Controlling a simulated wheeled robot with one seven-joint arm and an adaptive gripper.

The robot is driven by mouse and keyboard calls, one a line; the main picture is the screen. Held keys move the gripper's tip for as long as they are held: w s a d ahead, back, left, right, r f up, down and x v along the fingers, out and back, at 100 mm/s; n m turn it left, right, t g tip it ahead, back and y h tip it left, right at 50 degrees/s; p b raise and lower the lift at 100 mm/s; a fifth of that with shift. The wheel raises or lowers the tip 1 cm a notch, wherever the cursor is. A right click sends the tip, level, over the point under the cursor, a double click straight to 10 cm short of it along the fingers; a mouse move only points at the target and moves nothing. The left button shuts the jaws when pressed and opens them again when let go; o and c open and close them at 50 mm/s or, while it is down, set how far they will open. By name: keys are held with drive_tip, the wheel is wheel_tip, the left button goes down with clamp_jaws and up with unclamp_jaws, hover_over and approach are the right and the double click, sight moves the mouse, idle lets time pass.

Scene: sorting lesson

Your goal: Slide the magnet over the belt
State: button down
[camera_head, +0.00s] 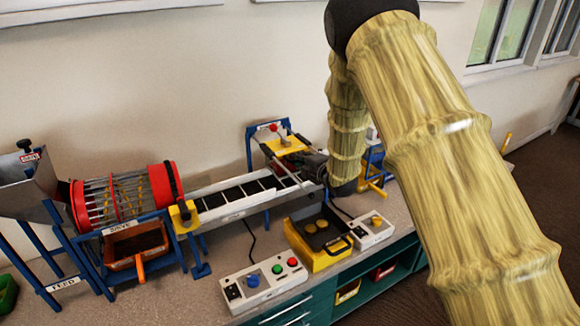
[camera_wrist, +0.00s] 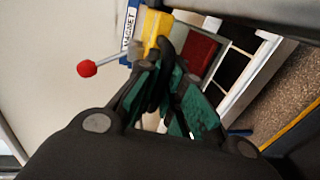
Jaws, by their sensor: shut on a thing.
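The magnet unit (camera_head: 286,146) is a yellow plate on a blue frame at the far right end of the belt. It carries a lever with a red knob. In the wrist view its yellow block (camera_wrist: 155,28) stands beside the blue MAGNET sign, and the red knob (camera_wrist: 87,68) sticks out left. The belt (camera_head: 240,193) is black with pale cross-bars and runs between grey rails. My gripper (camera_wrist: 175,95) has green-padded fingers closed on a dark part at the magnet, which they largely hide. In the head view it is dark and partly hidden beside the magnet.
A red drum sieve (camera_head: 125,195) and a hopper (camera_head: 30,185) stand left of the belt. A button box (camera_head: 262,285), a yellow-black tray (camera_head: 318,240) and a small knob box (camera_head: 370,231) line the bench front. A wall stands close behind.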

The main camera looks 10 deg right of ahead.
drive_tip(key=shift+r, duration=0.1)
drive_tip(key=c, duration=1.5)
unclamp_jaws()
drive_tip(key=shift+w+a, duration=0.1)
drive_tip(key=shift+w, duration=0.1)
drive_tip(key=shift+s, duration=0.1)
drive_tip(key=v, duration=1.2)
